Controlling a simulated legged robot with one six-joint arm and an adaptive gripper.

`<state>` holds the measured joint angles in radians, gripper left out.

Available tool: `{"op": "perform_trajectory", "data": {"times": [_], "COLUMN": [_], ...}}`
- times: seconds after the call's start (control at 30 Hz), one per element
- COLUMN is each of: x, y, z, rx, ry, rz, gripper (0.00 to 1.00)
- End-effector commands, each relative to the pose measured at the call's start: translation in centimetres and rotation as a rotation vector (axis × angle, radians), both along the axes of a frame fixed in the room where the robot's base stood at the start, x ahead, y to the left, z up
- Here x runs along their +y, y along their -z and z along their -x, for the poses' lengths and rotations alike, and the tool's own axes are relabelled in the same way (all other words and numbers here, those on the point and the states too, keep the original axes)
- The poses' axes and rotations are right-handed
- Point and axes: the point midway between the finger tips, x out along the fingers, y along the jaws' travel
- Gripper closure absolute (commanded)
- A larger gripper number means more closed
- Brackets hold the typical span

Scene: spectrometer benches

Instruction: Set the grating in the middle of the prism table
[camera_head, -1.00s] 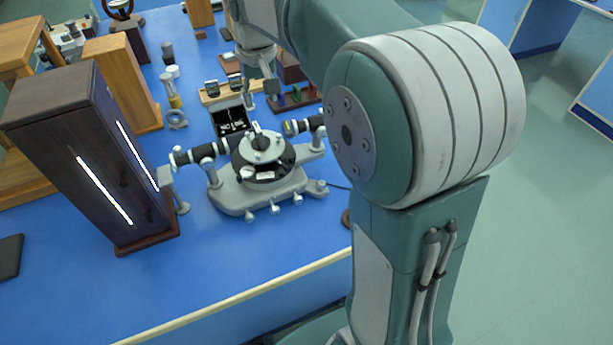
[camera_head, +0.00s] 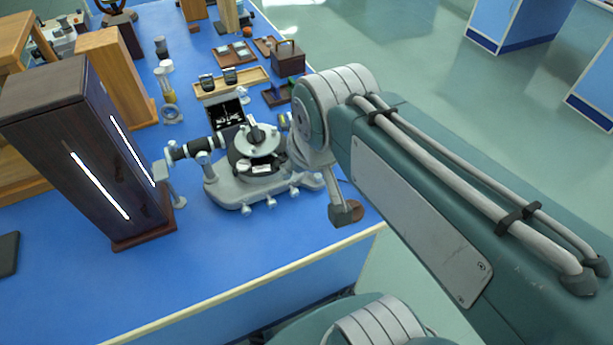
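The spectrometer (camera_head: 238,193) stands on the blue bench, with its round, light prism table (camera_head: 270,145) on top. A dark knob-like part shows at the table's middle. My gripper (camera_head: 345,212) is partly hidden by my own arm, at the right of the spectrometer near the bench's front edge. One finger shows, pointing down; its opening and any held thing cannot be made out.
A tall dark wooden box (camera_head: 70,140) with bright slits stands left of the spectrometer. A dark open case (camera_head: 226,115) sits close behind it. A handled brown box (camera_head: 288,58) and small trays lie farther back. The blue bench top (camera_head: 190,260) is clear in front.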

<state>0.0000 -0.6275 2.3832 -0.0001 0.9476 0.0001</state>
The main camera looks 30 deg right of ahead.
Motion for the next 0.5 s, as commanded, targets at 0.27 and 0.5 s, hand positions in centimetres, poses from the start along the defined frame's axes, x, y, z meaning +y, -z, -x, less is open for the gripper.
{"op": "perform_trajectory", "data": {"times": [0.27, 0.5], "x": [0.0, 0.0], "y": [1.8, 1.8], "z": [2.8, 2.8], "rx": [-0.053, -0.054], "ry": [0.0, 0.0], "rz": [0.0, 0.0], "gripper": [0.47, 0.47]}}
